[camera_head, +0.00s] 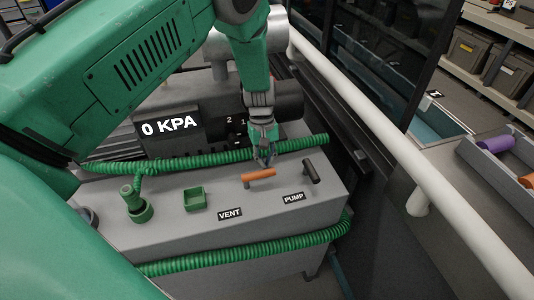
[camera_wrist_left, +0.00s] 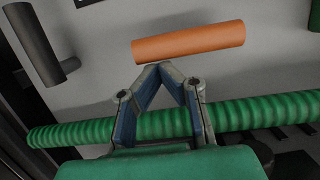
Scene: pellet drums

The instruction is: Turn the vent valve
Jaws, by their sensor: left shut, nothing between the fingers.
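The orange vent valve handle (camera_head: 259,175) lies across the top of the grey box, behind the VENT label (camera_head: 230,213). It also shows in the left wrist view (camera_wrist_left: 188,42), just beyond my fingertips. My left gripper (camera_head: 265,162) is above and just behind the orange handle, with its fingers shut and nothing between them. In the left wrist view the fingertips (camera_wrist_left: 159,68) meet close to the handle's edge; I cannot tell whether they touch it. My right gripper is not in view.
The dark pump handle (camera_head: 311,171) stands to the right of the orange one, by the PUMP label (camera_head: 294,197). A green corrugated hose (camera_head: 210,158) runs behind the handles. A display (camera_head: 168,126) reads 0 KPA.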

